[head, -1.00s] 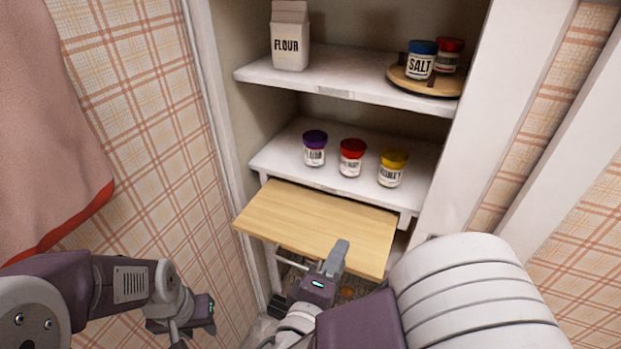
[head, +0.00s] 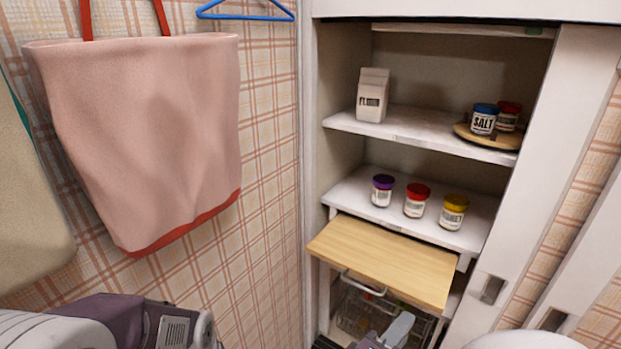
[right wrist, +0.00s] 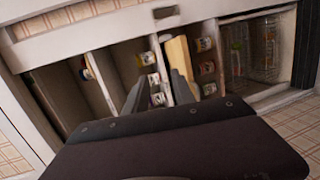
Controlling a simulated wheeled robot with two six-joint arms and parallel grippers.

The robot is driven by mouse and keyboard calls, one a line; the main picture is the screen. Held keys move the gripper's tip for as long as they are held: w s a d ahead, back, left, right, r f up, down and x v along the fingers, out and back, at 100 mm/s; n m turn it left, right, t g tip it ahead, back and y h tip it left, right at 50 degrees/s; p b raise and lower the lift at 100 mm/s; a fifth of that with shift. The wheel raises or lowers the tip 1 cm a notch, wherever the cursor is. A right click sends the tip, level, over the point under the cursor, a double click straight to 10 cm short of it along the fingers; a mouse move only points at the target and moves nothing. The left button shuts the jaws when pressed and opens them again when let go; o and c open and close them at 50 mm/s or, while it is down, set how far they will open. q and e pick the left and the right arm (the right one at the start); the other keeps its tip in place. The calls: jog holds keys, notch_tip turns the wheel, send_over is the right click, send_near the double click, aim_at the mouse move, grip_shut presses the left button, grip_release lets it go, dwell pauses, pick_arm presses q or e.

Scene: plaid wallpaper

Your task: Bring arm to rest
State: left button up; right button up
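My right gripper (head: 393,332) shows at the bottom edge of the head view, in front of the cupboard and below the pull-out wooden board (head: 385,258). In the right wrist view its two fingers (right wrist: 157,85) stand apart with nothing held between them. The board also shows in that view (right wrist: 178,62), beyond the fingers. My left arm (head: 150,325) comes in at the lower left of the head view. Its gripper is out of the picture.
A white cupboard holds a flour carton (head: 372,95), a salt jar (head: 483,120) on a round wooden tray (head: 466,134), and several jars below. A wire basket (head: 362,310) sits under the board. A pink bag (head: 140,140) hangs at left, near a blue hanger (head: 245,14).

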jog(key=s+d+f+m+g+h, duration=0.1)
jog(key=s+d+f+m+g, duration=0.15)
jog(key=d+m+g, duration=0.35)
jog(key=s+d+f+m+g+h, duration=0.2)
jog(key=s+d+g, duration=0.15)
jog(key=d, duration=0.45)
jog(key=s+a+f+m+g+y, duration=0.35)
jog(key=s+f+g+y, duration=0.25)
jog(key=f+y, duration=0.35)
jog(key=w+a+f+n+t+y, duration=0.1)
jog(key=w+a+f+t+y, duration=0.3)
jog(key=w+a, duration=0.5)
notch_tip(320, 180, up, 20)
jog(key=w+d+t+p, duration=0.1)
jog(key=p, duration=1.8)
jog(key=shift+w+r+n+p, duration=0.25)
jog(key=shift+w+n+p, duration=0.05)
jog(key=shift+n+p, duration=0.15)
